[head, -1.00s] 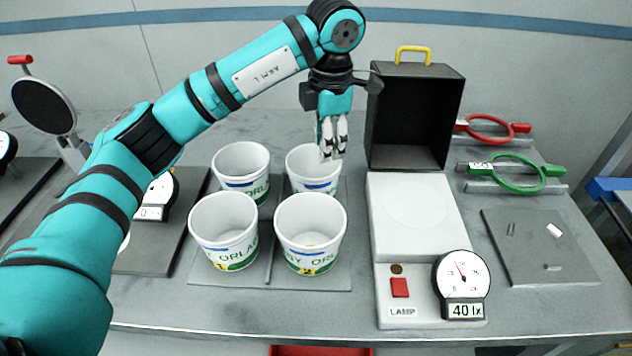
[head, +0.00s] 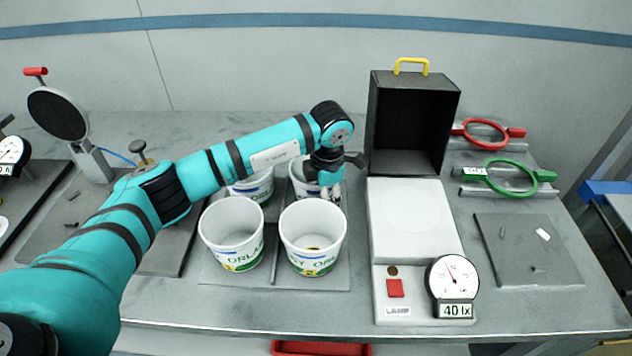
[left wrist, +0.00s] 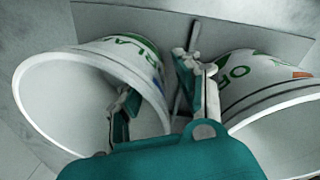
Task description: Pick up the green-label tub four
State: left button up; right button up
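Four white tubs with green lettering stand on a grey divided tray (head: 340,272). The front left tub (head: 230,232) and front right tub (head: 312,240) show yellow number patches, the latter reading 2. The back left tub (head: 250,190) and back right tub (head: 299,178) are partly hidden by my left arm, and their numbers are covered. My left gripper (head: 331,193) is low at the back right tub's rim. In the left wrist view its fingers (left wrist: 160,95) are apart, one inside a tub (left wrist: 45,95), the other outside its wall, beside another tub (left wrist: 260,85). My right gripper is not in view.
A lamp box (head: 415,215) with a black hood (head: 412,125) and a dial reading 40 lx (head: 453,277) stands right of the tubs. Red (head: 487,134) and green (head: 510,177) ring tools lie at the back right. A dark plate (head: 525,250) lies at the right.

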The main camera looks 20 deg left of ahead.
pick_arm(q)
jog(key=shift+f, duration=0.2)
grip_shut()
jog(key=shift+r, duration=0.1)
